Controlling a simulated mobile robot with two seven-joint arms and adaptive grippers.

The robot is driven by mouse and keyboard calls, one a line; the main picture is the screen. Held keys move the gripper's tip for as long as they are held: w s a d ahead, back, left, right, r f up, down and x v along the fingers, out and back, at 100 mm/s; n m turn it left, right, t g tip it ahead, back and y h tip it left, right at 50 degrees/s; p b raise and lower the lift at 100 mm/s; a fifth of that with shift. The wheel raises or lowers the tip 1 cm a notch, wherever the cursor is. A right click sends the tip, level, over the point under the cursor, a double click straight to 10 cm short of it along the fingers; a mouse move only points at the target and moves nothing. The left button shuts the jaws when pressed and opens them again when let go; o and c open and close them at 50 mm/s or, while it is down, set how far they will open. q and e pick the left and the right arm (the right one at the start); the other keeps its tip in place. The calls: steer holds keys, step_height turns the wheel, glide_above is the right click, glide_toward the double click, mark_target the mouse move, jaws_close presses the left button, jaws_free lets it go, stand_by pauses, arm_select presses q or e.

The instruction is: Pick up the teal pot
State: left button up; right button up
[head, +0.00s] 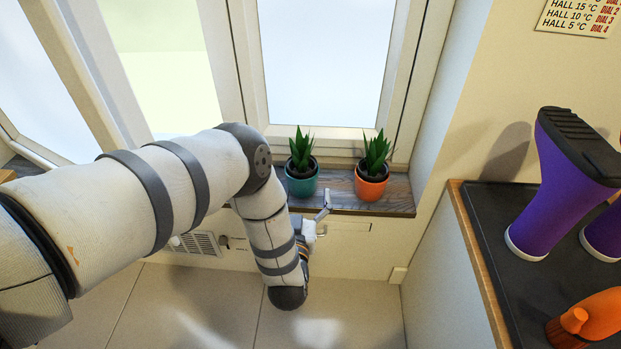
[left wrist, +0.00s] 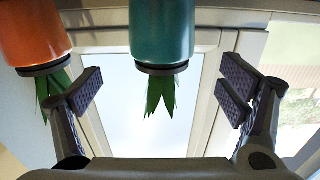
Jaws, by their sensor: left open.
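The teal pot (head: 302,185) holds a green spiky plant and stands upright on the wooden window sill (head: 340,188). In the left wrist view, which is upside down, the teal pot (left wrist: 162,35) is centred between the finger pads, but beyond them. My left gripper (head: 312,218) is low in front of the sill, just below and in front of the pot; its near arm link hides part of it. In the left wrist view my left gripper (left wrist: 162,91) is wide open and empty. My right gripper is not in view.
An orange pot (head: 371,184) with a similar plant stands to the right of the teal pot. Behind both is the window (head: 325,60). At right, a dark-topped cabinet (head: 490,225) bears purple boots (head: 560,185) and an orange-handled brush (head: 590,318).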

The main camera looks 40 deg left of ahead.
mark_target(302, 171)
arm_select(q)
steer(key=b+x, duration=0.2)
steer(key=x, duration=0.6)
steer(key=shift+w+a+f, duration=0.15)
steer(key=shift+a, duration=0.05)
steer(key=c, duration=1.4)
